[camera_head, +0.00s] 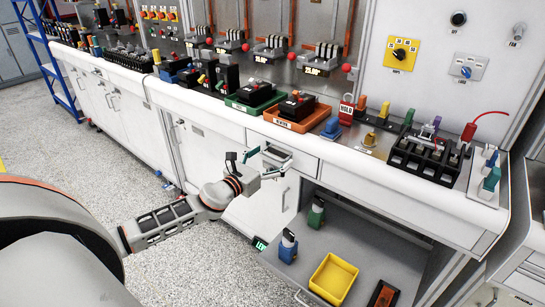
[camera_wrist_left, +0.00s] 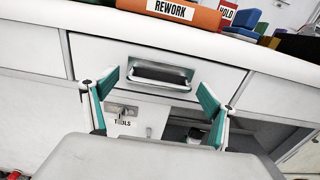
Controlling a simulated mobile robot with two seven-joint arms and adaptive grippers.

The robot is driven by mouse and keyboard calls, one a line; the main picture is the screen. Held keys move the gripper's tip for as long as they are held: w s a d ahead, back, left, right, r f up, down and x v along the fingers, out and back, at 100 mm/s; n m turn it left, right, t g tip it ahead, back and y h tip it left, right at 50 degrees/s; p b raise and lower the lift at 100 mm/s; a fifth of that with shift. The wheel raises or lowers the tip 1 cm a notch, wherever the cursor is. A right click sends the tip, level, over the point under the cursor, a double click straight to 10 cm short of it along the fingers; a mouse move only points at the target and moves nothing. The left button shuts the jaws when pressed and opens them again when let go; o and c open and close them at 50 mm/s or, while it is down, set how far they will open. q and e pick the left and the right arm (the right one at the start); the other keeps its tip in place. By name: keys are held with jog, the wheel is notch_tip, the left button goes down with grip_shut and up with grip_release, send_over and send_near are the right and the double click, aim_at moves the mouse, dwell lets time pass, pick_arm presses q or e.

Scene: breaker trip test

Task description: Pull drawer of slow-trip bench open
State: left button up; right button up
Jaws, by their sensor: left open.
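The white drawer (camera_head: 304,162) is in the front of the bench, under the orange tray, and looks shut. Its grey handle (camera_wrist_left: 160,77) faces me in the left wrist view, near the middle of the drawer front (camera_wrist_left: 120,58). My left gripper (camera_head: 260,164) is in front of the drawer, open and empty. In the left wrist view, its teal-padded fingers (camera_wrist_left: 158,84) stand to either side of the handle, apart from it. In the head view the gripper partly covers the handle. My right gripper is not in view.
An orange REWORK tray (camera_head: 309,121) and a green tray (camera_head: 241,105) sit on the worktop above. Below right, a lower shelf (camera_head: 335,239) holds a yellow bin (camera_head: 334,278) and small blue and green items. The speckled floor (camera_head: 190,265) in front is mostly clear.

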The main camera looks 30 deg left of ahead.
pick_arm(q)
jog(key=shift+w, duration=0.25)
jog(key=c, duration=1.6)
jog(key=shift+s, duration=0.15)
